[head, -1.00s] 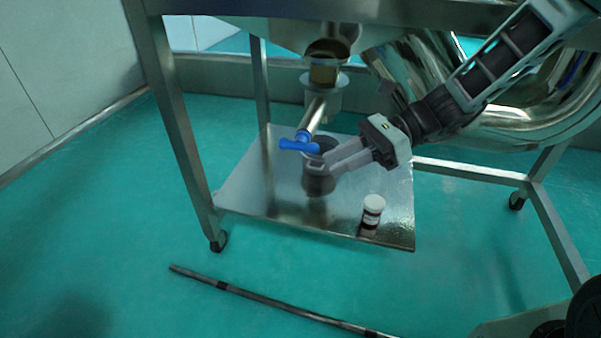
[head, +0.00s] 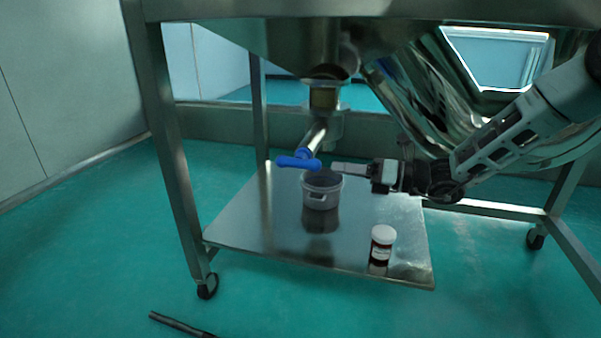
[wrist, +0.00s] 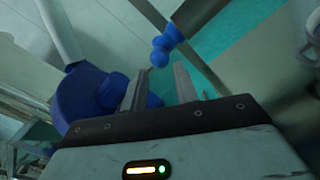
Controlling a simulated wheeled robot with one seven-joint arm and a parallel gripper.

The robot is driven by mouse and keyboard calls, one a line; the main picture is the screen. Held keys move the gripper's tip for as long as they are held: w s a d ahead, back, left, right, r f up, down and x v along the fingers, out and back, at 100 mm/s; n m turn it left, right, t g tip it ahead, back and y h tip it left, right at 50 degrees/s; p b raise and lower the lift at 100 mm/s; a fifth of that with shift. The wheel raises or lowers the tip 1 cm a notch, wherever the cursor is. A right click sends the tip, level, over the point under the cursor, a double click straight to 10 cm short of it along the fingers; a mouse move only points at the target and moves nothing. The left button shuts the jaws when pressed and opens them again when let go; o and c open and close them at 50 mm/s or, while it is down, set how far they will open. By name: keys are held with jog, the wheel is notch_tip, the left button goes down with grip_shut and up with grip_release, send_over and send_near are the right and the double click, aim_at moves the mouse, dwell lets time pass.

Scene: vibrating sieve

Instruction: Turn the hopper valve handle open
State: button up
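The blue valve handle (head: 298,160) sits at the lower end of a slanted metal outlet pipe (head: 317,132) under the hopper (head: 290,42). Its lever points left in the head view. My gripper (head: 334,168) is level with the handle, just to its right, with the fingers pointing left. In the wrist view my gripper (wrist: 159,72) has its two fingers spread apart. The large blue handle (wrist: 82,97) lies mostly left of the left finger, partly behind it, and some blue shows between the fingers. Contact cannot be told.
A grey pot (head: 320,195) stands on the metal shelf (head: 255,225) below the handle and gripper. A white-capped bottle (head: 382,243) stands at the shelf's front right. A frame leg (head: 170,140) rises at left. A dark rod (head: 180,325) lies on the floor.

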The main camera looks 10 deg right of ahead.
aim_at(300, 163)
jog(key=b+x, duration=0.3)
jog(key=x, duration=0.6)
jog(key=shift+a+f+b, duration=0.15)
jog(key=shift+a+b, duration=0.05)
jog(key=shift+b, duration=0.2)
jog(key=shift+w+a, duration=0.2)
jog(key=shift+a, duration=0.25)
grip_shut()
